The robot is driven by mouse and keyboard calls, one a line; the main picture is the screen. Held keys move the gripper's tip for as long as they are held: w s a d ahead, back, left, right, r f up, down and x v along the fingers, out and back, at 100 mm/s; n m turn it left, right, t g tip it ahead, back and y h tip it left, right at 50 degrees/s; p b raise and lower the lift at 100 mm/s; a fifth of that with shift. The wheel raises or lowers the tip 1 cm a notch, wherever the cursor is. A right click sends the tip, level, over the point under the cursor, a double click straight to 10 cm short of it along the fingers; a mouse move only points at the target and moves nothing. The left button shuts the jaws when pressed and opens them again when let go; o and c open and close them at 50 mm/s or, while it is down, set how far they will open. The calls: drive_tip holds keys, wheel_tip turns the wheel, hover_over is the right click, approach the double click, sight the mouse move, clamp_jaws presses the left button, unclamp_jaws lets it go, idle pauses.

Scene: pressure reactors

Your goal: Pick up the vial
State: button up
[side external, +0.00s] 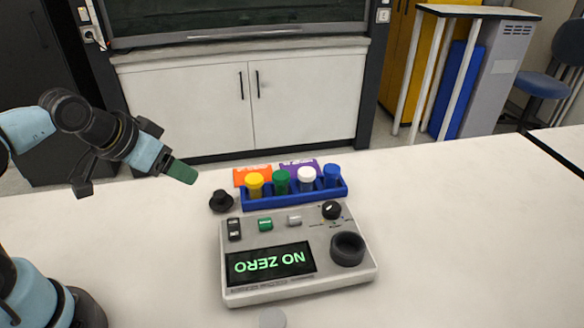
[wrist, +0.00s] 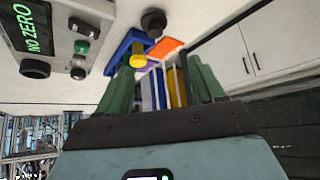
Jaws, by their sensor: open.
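A blue rack (side external: 292,196) stands on the white table behind a grey instrument. It holds vials in a row: a yellow-capped vial (side external: 255,184), a green-capped vial (side external: 280,181), a white-capped vial (side external: 306,179) and a blue-capped vial (side external: 332,176). My gripper (side external: 183,172), with green fingers, is in the air to the left of the rack and apart from it. In the wrist view my gripper (wrist: 164,82) has its two green fingers spread, with nothing held between them. There the yellow cap (wrist: 138,61) and blue rack (wrist: 117,52) show beyond the fingers; the other vials are mostly hidden.
The grey instrument (side external: 300,287) with a display reading "NO ZERO" and a dark round well stands in front of the rack. A black knob-shaped object (side external: 221,201) is left of the rack. Orange (side external: 252,172) and purple cards lie behind it. The table's right side is clear.

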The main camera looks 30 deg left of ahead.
drive_tip(key=shift+w, duration=0.1)
drive_tip(key=w+d+r+g, duration=0.1)
drive_tip(key=w+d+r, duration=0.1)
drive_tip(key=w+r, duration=0.3)
drive_tip(key=m+g, duration=0.2)
drive_tip(key=g, duration=0.4)
hover_over(307, 172)
wheel_tip(307, 172, down, 4)
drive_tip(key=f, duration=0.6)
drive_tip(key=shift+w+d+f, duration=0.2)
drive_tip(key=shift+f, duration=0.05)
drive_tip(key=shift+s+a+f, duration=0.1)
drive_tip(key=shift+a+f, duration=0.05)
drive_tip(key=shift+f, duration=1.2)
drive_tip(key=shift+s+a+f, duration=0.1)
drive_tip(key=shift+f, duration=1.2)
